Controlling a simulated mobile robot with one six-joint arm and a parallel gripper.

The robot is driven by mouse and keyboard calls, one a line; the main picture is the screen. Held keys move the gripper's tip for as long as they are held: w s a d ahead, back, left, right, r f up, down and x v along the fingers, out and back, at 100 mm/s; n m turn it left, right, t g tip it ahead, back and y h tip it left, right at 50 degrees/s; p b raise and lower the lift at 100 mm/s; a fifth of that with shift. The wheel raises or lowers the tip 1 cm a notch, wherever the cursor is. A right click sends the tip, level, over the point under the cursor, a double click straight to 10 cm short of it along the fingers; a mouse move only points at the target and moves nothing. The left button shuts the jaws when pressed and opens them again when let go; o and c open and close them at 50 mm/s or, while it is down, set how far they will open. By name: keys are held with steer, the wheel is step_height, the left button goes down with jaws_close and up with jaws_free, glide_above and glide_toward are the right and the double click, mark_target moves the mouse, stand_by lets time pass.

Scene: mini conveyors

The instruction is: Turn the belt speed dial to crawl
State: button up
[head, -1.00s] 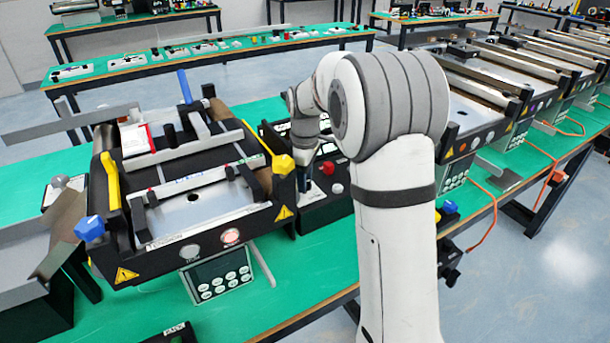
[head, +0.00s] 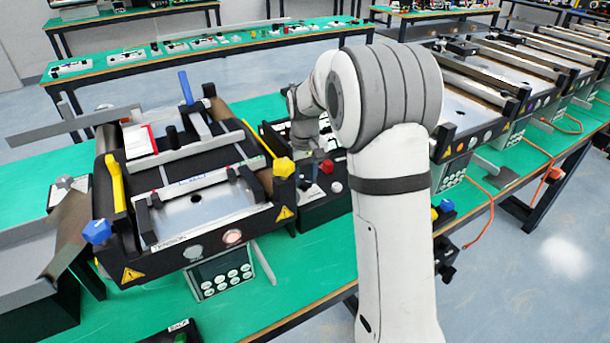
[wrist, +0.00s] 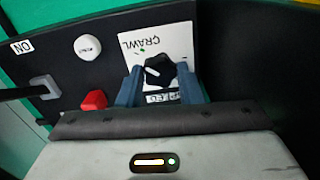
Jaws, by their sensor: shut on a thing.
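The speed dial (wrist: 159,72) is a black knob with a white pointer line on a white plate (wrist: 183,38) in the wrist view. The plate carries the word CRAWL and a small green mark beside the knob, and a partly covered SPEED label. The pointer line slants toward the CRAWL side; its exact alignment with the mark is hard to tell. My gripper (wrist: 158,82) has its two blue-grey fingers on either side of the knob, shut on it. In the head view my gripper (head: 311,182) is at the black control box, and the dial is too small to make out.
A red button (wrist: 94,100), a white round button (wrist: 88,49) and a grey square switch (wrist: 44,87) by an ON label sit near the dial. The mini conveyor (head: 195,205) stands just left of the box on the green bench (head: 325,270).

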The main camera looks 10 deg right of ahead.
mark_target(304, 181)
steer(key=shift+m, duration=0.4)
steer(key=o, duration=1)
steer(key=shift+c, duration=0.2)
steer(key=shift+r, duration=0.1)
step_height(304, 181, up, 8)
steer(key=shift+f, duration=0.2)
